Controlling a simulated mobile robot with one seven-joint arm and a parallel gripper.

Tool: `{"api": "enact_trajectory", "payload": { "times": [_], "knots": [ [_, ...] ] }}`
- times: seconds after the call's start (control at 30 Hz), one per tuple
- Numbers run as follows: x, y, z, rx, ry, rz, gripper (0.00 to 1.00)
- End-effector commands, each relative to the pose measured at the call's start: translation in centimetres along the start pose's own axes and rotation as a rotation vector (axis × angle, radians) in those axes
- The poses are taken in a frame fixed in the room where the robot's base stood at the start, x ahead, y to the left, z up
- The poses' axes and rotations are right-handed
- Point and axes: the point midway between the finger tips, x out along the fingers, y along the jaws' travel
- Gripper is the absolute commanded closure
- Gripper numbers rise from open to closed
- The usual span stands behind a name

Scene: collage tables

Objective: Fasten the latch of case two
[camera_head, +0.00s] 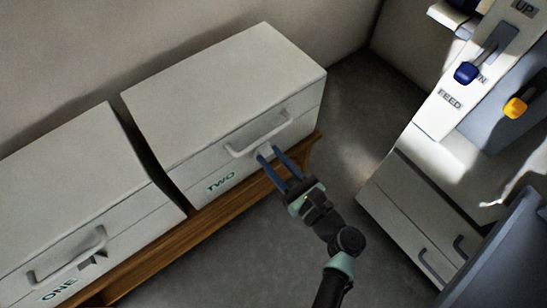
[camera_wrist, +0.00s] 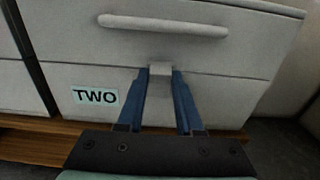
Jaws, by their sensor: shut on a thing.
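Case two (camera_head: 228,90) is a pale grey box with a shut lid and a green "TWO" label (camera_head: 220,181) on its front. Its bar handle (camera_head: 258,134) runs along the upper front, and it also shows in the wrist view (camera_wrist: 165,25). The latch (camera_wrist: 160,69) is a small grey tab below the handle, at the seam between lid and body. My gripper (camera_head: 267,153) reaches the case front from the lower right. In the wrist view its blue fingers (camera_wrist: 160,76) are shut on the latch, one on each side. The fingers hide the latch's sides.
Case one (camera_head: 75,185) stands to the left, with a handle and a latch on its front. Both cases rest on a wooden bench (camera_head: 155,255). A white machine with blue (camera_head: 466,72) and orange (camera_head: 515,108) knobs stands at the right. Bare floor lies between.

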Motion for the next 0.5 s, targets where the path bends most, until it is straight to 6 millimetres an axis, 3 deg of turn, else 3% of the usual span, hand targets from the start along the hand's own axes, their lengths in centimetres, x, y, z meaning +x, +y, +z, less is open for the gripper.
{"api": "enact_trajectory", "payload": {
  "times": [0.5],
  "knots": [
    [0.8,0.0,1.5,0.002,0.15,0.0,1.0]
  ]
}}
